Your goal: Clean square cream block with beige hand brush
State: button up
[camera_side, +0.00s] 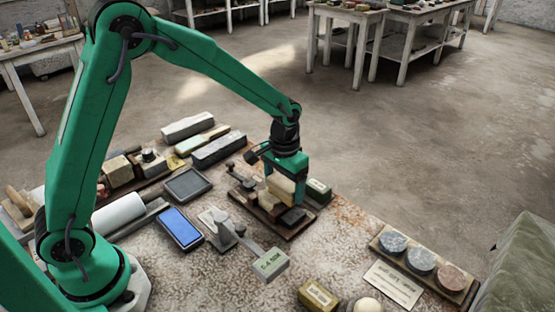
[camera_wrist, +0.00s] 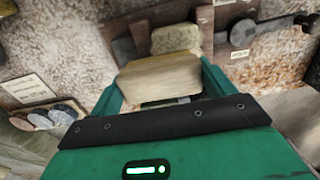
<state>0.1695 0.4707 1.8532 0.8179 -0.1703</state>
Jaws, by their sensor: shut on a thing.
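My gripper (camera_side: 286,181) is shut on a beige, block-shaped thing that looks like the hand brush (camera_side: 280,188). In the wrist view the brush (camera_wrist: 160,78) lies across between the green fingers; no bristles can be made out. A cream block (camera_wrist: 175,38), seemingly the square one, sits just beyond the brush on a brown wooden tray. In the side view it appears as a pale block (camera_side: 266,202) on the tray (camera_side: 262,216), left of and below the brush. Whether brush and block touch cannot be told.
A dark grey piece (camera_side: 293,216) lies on the tray beside the block. A blue-screened device (camera_side: 180,228), a grey-green labelled block (camera_side: 271,265) and a rack of round discs (camera_side: 421,259) lie around.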

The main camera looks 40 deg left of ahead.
aim_at(274, 175)
jog(key=shift+d, duration=0.45)
jog(key=shift+a, duration=0.1)
jog(key=shift+a+r, duration=0.1)
jog(key=shift+a, duration=0.95)
jog(key=shift+a, duration=0.15)
jog(key=shift+a, duration=0.95)
jog(key=shift+d, duration=1.1)
